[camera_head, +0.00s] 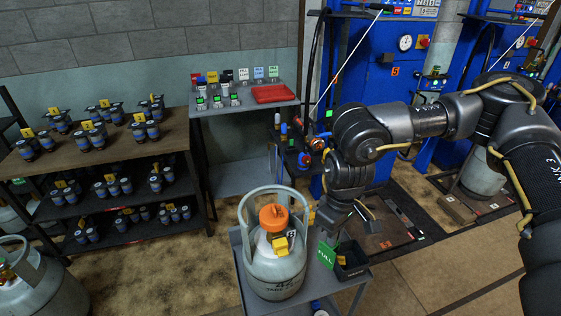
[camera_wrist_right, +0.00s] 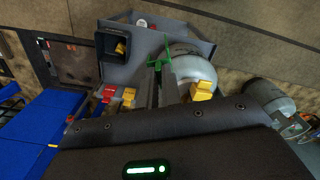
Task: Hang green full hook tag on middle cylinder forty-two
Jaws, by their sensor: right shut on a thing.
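The grey gas cylinder (camera_head: 275,272) with an orange cap (camera_head: 273,217) and a ring collar stands upright on a grey cart. It bears a dark number that looks like 42, and a yellow piece (camera_head: 281,246) shows on its front. My right gripper (camera_head: 327,236) is shut on the green tag (camera_head: 326,255) marked FULL, to the right of the cylinder and apart from its collar. In the right wrist view the green tag (camera_wrist_right: 159,54) is seen edge-on at the fingertips, beside the cylinder (camera_wrist_right: 196,66). My left gripper is out of view.
A black bin (camera_head: 352,262) sits on the cart's right side, just by the tag. Another cylinder (camera_head: 30,284) stands at the lower left. A shelf (camera_head: 100,150) with small bottles and a side table (camera_head: 240,108) with a red tray (camera_head: 275,94) are behind.

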